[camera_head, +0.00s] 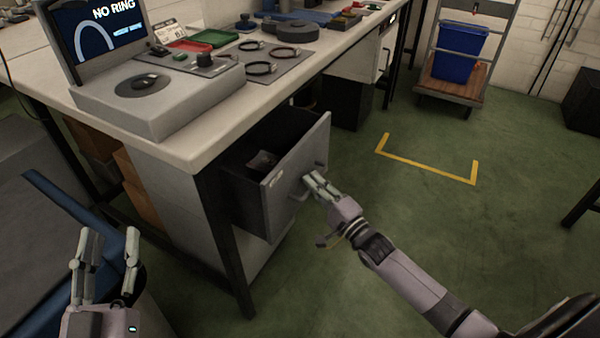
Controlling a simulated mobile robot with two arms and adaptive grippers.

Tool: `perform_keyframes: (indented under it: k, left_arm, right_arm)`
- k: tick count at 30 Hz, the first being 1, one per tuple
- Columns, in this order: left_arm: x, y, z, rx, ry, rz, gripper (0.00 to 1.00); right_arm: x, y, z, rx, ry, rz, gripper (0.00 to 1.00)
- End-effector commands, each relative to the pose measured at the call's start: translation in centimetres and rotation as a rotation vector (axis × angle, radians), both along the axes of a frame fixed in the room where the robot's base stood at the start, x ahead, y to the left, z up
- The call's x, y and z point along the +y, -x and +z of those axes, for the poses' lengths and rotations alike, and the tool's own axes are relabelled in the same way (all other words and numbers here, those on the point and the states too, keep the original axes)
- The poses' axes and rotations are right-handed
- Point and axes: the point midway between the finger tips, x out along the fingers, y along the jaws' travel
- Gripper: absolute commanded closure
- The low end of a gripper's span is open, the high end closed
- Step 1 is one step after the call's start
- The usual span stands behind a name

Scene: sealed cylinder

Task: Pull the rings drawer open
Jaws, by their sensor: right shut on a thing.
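The drawer (298,165) under the workbench is a grey box and stands partly open. A small packet (262,160) lies inside it, though its contents are too dark to tell fully. My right gripper (311,182) is at the drawer's front face, shut on its handle (299,191). The fingers partly hide the handle. My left gripper (104,250) is open and empty at the lower left, apart from the drawer, with its fingers pointing up.
The workbench (190,150) carries a screen reading "NO RING" (108,30), a grey mat with several black rings (270,58), and red and green trays. A cart with a blue bin (459,52) stands at the back. The green floor (400,215) right of the drawer is clear.

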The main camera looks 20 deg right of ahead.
Motion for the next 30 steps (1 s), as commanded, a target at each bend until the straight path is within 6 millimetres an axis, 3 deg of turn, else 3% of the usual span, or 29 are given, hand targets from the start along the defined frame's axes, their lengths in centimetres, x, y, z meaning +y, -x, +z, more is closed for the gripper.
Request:
perform_keyframes:
  k: [9, 15, 21, 30]
  left_arm:
    - [1.1, -0.1, -7.9, 0.434, -0.113, 0.026, 0.60]
    - [2.0, 1.2, -11.4, 0.623, -0.160, 0.038, 0.60]
    - [2.5, 2.2, -13.3, 0.729, -0.185, 0.044, 0.60]
    - [2.7, 2.7, -14.0, 0.766, -0.193, 0.046, 0.60]
  right_arm:
    - [-2.7, 3.6, 0.0, 0.006, 0.001, 0.002, 1.00]
    - [-4.0, 5.2, 0.0, 0.006, 0.001, 0.002, 1.00]
    - [-4.7, 6.2, -0.1, 0.004, -0.001, 0.001, 1.00]
    - [-5.0, 6.4, -0.2, 0.003, -0.001, 0.001, 1.00]
